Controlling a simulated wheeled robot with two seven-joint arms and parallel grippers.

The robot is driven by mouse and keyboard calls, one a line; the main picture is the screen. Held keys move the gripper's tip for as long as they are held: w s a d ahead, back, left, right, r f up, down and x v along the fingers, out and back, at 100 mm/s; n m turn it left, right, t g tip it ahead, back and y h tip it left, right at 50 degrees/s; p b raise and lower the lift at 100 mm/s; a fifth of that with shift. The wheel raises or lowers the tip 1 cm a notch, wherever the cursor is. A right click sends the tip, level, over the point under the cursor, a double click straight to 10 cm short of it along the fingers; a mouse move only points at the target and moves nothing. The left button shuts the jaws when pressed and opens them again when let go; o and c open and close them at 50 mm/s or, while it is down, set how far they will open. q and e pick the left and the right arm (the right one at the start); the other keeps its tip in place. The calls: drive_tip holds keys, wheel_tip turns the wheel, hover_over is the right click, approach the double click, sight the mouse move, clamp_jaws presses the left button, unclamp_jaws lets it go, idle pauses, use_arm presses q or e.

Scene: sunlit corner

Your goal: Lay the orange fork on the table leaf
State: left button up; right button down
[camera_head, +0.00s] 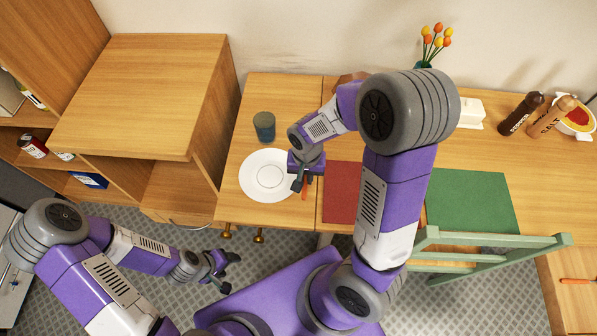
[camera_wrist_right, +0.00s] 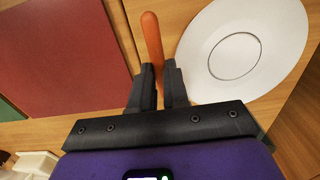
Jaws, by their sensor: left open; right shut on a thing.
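My right gripper (camera_head: 302,187) is shut on the orange fork (camera_wrist_right: 153,42), between the white plate and the red mat. In the right wrist view the fork's orange end sticks out past the fingers (camera_wrist_right: 161,88); the rest is hidden. I cannot tell whether the fork touches the wood. The table leaf (camera_head: 236,208) is the left section of the table, left of a seam, and bears the white plate (camera_head: 252,188). The plate also shows in the right wrist view (camera_wrist_right: 285,62). My left gripper (camera_head: 222,271) is open and empty, low over the floor left of the table.
A dark blue cup (camera_head: 264,127) stands behind the plate. The red mat (camera_head: 341,190) lies right of the seam, with a green mat (camera_head: 470,200) further right. A green chair (camera_head: 480,240) stands in front. A wooden cabinet (camera_head: 150,95) borders the leaf's left. An orange utensil (camera_head: 577,281) lies far right.

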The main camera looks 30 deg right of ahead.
wheel_tip(320, 180, down, 6)
drive_tip(key=shift+r+b, duration=0.15)
drive_tip(key=shift+b, duration=0.75)
drive_tip(key=shift+r, duration=0.1)
drive_tip(key=shift+f, duration=0.35)
drive_tip(key=c, duration=1.4)
unclamp_jaws()
drive_tip(key=shift+s, duration=0.1)
